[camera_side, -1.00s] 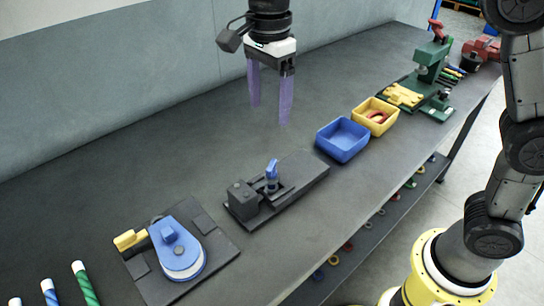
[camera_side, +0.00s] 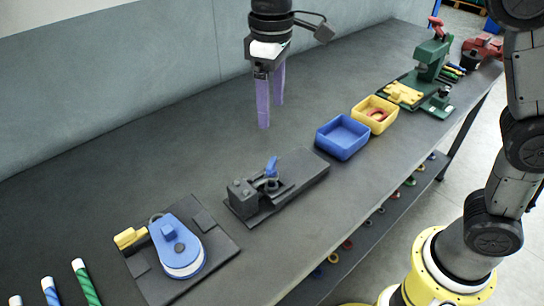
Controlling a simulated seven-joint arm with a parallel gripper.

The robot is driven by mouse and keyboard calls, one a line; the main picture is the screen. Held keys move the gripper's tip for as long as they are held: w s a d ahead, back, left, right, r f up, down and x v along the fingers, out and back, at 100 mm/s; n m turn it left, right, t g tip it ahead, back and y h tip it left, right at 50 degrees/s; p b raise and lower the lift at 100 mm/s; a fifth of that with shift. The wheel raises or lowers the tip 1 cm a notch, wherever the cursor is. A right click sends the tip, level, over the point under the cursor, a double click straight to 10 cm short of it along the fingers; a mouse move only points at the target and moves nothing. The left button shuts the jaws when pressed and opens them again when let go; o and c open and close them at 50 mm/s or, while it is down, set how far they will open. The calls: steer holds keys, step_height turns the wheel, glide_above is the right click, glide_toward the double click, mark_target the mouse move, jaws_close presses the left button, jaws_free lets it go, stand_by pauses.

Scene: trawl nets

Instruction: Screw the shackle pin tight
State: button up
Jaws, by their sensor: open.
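My gripper (camera_side: 271,113) is open and empty. Its two purple fingers point down above the table, behind and above the dark fixture (camera_side: 305,172) in the middle. A small blue piece (camera_side: 271,167) stands up, slightly tilted, in that fixture, beside a dark block (camera_side: 241,193). It may be the head of the shackle pin, but it is too small to tell. The shackle itself and any thread cannot be made out. My gripper is clear of the blue piece and touches nothing.
A blue tray (camera_side: 342,153) looks empty. A yellow tray (camera_side: 393,128) holds red parts. A blue rounded device (camera_side: 168,258) sits on a dark plate at left, near striped rods (camera_side: 82,275). A green press (camera_side: 433,58) stands at back right. The table behind the fixture is clear.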

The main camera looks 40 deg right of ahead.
mark_target(272, 163)
step_height(272, 163, down, 14)
steer(key=shift+r, duration=0.1)
stand_by(0.5)
jaws_close()
stand_by(0.4)
